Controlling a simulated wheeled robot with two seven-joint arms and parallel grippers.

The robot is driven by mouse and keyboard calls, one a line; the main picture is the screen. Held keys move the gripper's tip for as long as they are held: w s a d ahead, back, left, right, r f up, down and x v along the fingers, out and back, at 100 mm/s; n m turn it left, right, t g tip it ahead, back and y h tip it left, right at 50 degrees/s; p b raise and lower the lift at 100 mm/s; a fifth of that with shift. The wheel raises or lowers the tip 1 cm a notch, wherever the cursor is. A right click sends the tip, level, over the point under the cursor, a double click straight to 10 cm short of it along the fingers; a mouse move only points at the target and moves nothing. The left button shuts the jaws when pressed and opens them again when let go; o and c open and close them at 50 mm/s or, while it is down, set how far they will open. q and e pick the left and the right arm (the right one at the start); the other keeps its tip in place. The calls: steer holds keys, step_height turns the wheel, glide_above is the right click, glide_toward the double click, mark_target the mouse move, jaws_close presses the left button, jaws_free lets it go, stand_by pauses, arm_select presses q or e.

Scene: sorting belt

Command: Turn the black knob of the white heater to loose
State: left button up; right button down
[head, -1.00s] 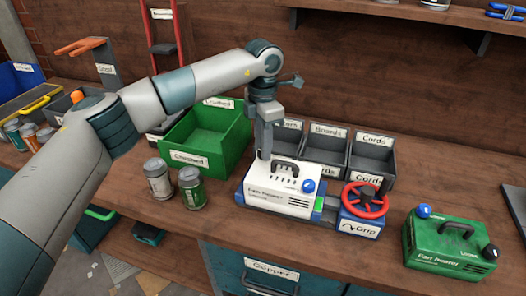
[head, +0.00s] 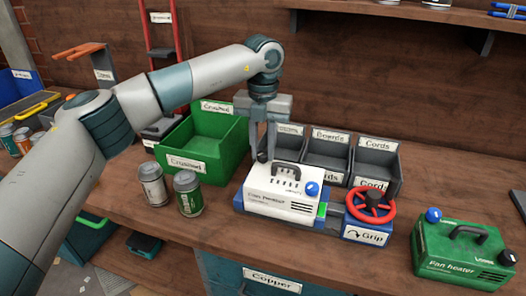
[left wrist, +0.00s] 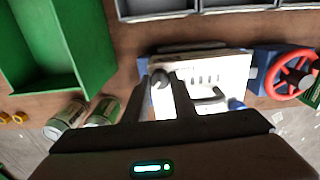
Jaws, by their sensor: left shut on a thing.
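The white heater (head: 272,202) sits in a blue-grey holder on the bench, with a black carrying handle and a blue knob (head: 312,188) at its right corner. Its black knob (head: 262,157) is at the back left corner of its top. My left gripper (head: 262,154) points down from above, with one finger on each side of the black knob, shut on it. In the left wrist view the black knob (left wrist: 160,79) shows between the two fingers. The knob's marking is too small to read. My right gripper is not in view.
A red handwheel (head: 370,204) stands right of the heater on a block labelled Grip. A green heater (head: 462,258) is further right. Two cans (head: 188,193) and a green crate (head: 203,140) stand left. Grey bins (head: 372,160) are close behind.

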arm_select(q)
steer(key=shift+n, duration=0.5)
steer(key=o, duration=1.1)
steer(key=shift+r, duration=0.1)
